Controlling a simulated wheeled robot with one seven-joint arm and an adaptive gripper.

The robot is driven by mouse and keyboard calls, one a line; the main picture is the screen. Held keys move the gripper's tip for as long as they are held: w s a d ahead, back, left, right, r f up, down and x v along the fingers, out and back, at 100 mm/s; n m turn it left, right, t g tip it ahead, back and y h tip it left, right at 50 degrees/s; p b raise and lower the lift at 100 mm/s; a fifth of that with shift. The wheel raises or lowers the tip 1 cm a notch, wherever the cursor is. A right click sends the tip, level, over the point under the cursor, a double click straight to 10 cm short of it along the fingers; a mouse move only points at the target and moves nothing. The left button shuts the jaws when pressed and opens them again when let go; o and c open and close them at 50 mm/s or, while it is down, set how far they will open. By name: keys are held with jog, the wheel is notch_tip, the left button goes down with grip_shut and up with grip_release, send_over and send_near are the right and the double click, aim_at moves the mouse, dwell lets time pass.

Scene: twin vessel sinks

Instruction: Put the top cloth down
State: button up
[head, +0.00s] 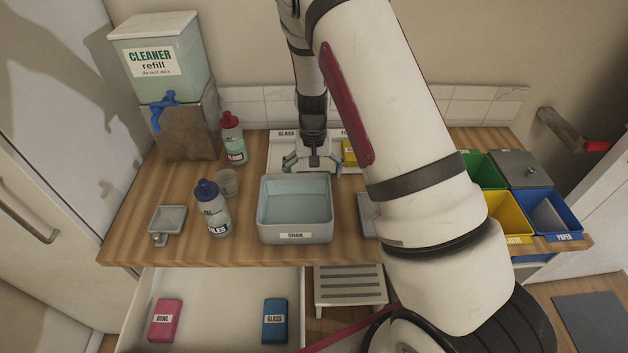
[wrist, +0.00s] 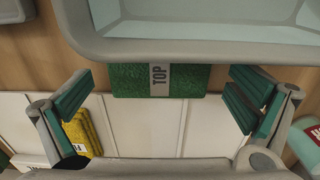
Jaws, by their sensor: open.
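The top cloth (wrist: 130,81) is green with a grey band reading TOP. In the wrist view it lies between the soak basin and the white labelled tray, at the tray's edge; the basin rim may hide part of it. My gripper (wrist: 160,98) is open, its green-padded fingers spread to either side of the cloth and apart from it. In the head view my gripper (head: 312,163) points down just behind the soak basin (head: 296,230), over the white tray (head: 284,143); the green cloth is hidden there.
A yellow cloth (head: 349,152) lies on the tray, right of my gripper. Bottles (head: 232,138) and a cup (head: 227,182) stand left. Colored bins (head: 508,218) are at right. The open drawer (head: 220,300) below holds a pink cloth (head: 166,320) and a blue cloth (head: 275,320).

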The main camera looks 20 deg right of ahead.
jog(key=shift+f, duration=0.3)
jog(key=c, duration=1.1)
